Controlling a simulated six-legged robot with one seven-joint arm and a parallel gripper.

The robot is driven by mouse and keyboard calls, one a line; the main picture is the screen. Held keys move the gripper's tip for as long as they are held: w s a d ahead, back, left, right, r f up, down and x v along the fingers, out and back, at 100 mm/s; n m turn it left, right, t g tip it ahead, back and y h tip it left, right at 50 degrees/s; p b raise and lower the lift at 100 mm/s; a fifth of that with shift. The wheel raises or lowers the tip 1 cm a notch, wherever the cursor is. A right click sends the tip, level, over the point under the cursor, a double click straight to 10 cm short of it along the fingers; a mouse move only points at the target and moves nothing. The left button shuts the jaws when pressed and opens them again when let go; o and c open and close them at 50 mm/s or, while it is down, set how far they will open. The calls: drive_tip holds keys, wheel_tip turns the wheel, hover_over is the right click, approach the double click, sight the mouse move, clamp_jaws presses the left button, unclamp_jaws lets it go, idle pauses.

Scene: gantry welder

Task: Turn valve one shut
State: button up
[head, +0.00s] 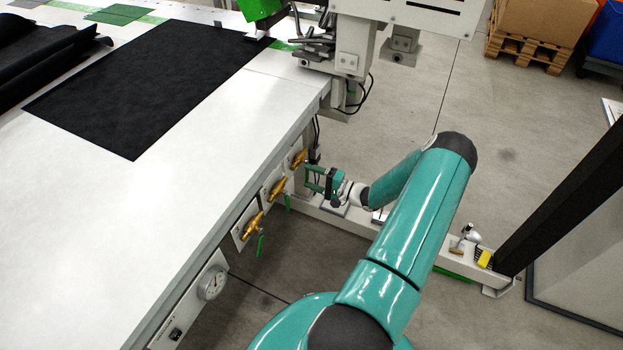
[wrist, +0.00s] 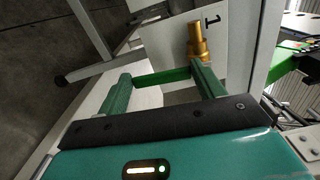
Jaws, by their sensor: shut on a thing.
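Valve one is a brass valve (wrist: 198,42) on a white plate marked 1 (wrist: 180,35) in the wrist view. It is the farthest brass valve (head: 299,158) along the table's side in the head view. Its green lever (wrist: 162,77) lies across the picture between my fingertips, running left from near the brass body. My gripper (wrist: 162,84) is shut on this lever, one green finger at each end of the visible part. The right finger is close below the brass body and hides where the lever joins it. My gripper also shows in the head view (head: 315,180), beside the farthest valve.
Two more brass valves, a middle one (head: 277,188) and a nearer one (head: 252,224), have green levers hanging down. A gauge (head: 212,282) is nearer still. The white table (head: 130,215) overhangs them. A low beam (head: 400,232) runs along the floor behind my arm.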

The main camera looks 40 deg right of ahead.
drive_tip(key=shift+d+f, duration=0.1)
drive_tip(key=shift+d, duration=0.05)
idle(0.3)
drive_tip(key=o, duration=1.4)
drive_tip(key=shift+s, duration=0.1)
drive_tip(key=v, duration=1.3)
drive_tip(key=shift+s, duration=0.3)
